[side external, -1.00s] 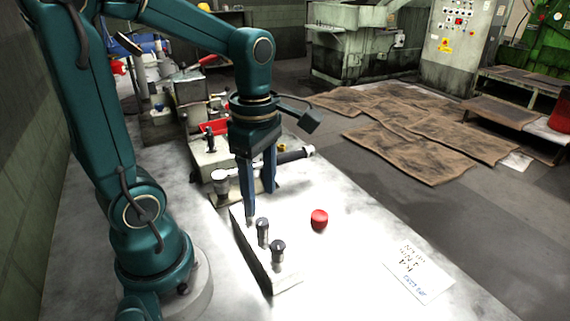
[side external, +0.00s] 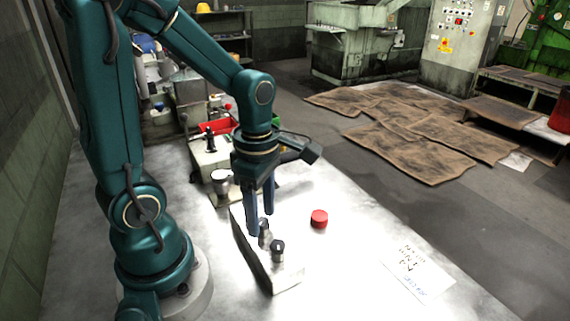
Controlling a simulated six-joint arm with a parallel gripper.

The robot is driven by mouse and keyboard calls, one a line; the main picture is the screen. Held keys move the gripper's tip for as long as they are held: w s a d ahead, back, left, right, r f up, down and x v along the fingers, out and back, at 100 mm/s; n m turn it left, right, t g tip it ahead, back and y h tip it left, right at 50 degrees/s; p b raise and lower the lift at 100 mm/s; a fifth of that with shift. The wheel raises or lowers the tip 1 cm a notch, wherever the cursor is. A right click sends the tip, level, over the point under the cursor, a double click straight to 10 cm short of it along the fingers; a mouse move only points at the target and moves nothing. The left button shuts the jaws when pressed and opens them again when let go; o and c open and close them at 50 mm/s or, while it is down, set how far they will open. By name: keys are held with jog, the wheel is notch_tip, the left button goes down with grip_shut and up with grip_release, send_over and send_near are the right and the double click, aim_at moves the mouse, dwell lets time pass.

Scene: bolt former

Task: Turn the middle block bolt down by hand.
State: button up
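A pale block (side external: 262,265) lies on the bench with a row of dark-headed bolts in its top. The near bolt (side external: 278,250) stands clear of my gripper. The middle bolt (side external: 265,238) is close by my fingertips. The far bolt is hidden behind my finger. My gripper (side external: 261,225) points down over the block with its two blue fingers apart. One fingertip is just left of the middle bolt and the other is above and behind it. I cannot tell whether either finger touches it.
A red round cap (side external: 319,218) stands on the bench right of the block. A paper with writing (side external: 417,273) lies at the front right. A metal fixture with a round silver post (side external: 222,182) stands behind the block, near my arm. The bench front right is otherwise clear.

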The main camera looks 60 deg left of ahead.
grip_shut()
jog(key=shift+m, duration=0.4)
